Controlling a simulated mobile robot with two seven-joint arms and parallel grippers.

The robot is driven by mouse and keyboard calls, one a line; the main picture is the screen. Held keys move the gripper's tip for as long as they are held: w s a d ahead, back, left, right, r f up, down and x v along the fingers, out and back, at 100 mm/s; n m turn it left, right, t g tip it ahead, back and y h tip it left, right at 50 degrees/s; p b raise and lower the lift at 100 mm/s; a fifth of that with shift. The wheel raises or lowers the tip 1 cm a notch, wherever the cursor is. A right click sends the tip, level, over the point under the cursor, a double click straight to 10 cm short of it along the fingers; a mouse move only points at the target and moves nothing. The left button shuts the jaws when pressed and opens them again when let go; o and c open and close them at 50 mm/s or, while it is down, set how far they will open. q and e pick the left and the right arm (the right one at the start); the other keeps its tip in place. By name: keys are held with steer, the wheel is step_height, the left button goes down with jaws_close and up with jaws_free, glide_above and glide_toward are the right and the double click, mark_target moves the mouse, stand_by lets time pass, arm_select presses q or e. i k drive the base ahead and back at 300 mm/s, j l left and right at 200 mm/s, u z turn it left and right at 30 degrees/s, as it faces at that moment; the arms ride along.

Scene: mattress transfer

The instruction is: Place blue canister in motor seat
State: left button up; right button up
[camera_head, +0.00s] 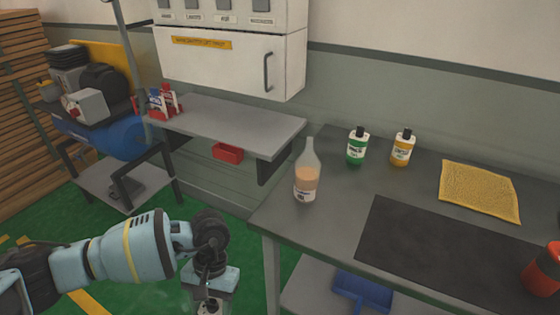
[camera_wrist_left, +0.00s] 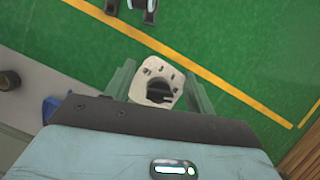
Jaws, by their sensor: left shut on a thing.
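My left gripper (camera_head: 210,294) points down in the head view, low and left of the workbench. In the left wrist view its two fingers (camera_wrist_left: 160,84) are shut on a pale piece (camera_wrist_left: 138,87) with a round dark opening and small holes. I cannot tell whether this is the blue canister, as little of its side shows. A machine with a blue tank (camera_head: 112,138) and dark motor parts (camera_head: 103,80) stands at the back left. I cannot make out a motor seat on it. My right gripper is in neither view.
The workbench (camera_head: 275,215) carries a clear bottle (camera_head: 306,178), a green bottle (camera_head: 356,148), a yellow bottle (camera_head: 402,149), a yellow cloth (camera_head: 480,190) and a red can (camera_head: 543,272). A grey side table (camera_head: 235,122) stands behind. Green floor (camera_head: 205,202) lies open between it and my arm.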

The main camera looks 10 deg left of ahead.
mark_target(98, 68)
steer(key=i+j, duration=0.1)
steer(key=j, duration=0.35)
steer(key=i+j, duration=0.15)
steer(key=j, duration=0.35)
steer(key=i+j, duration=0.1)
steer(key=j, duration=0.35)
steer(key=i+j, duration=0.1)
steer(key=j, duration=0.4)
steer(key=i+j, duration=0.15)
steer(key=j, duration=0.3)
steer(key=i+j, duration=0.25)
steer(key=j, duration=0.15)
steer(key=i+j, duration=0.2)
steer(key=j, duration=0.2)
steer(key=i+j, duration=0.25)
steer(key=j, duration=0.2)
steer(key=i+j, duration=0.2)
steer(key=j, duration=0.2)
steer(key=i+j, duration=0.25)
steer(key=j, duration=0.15)
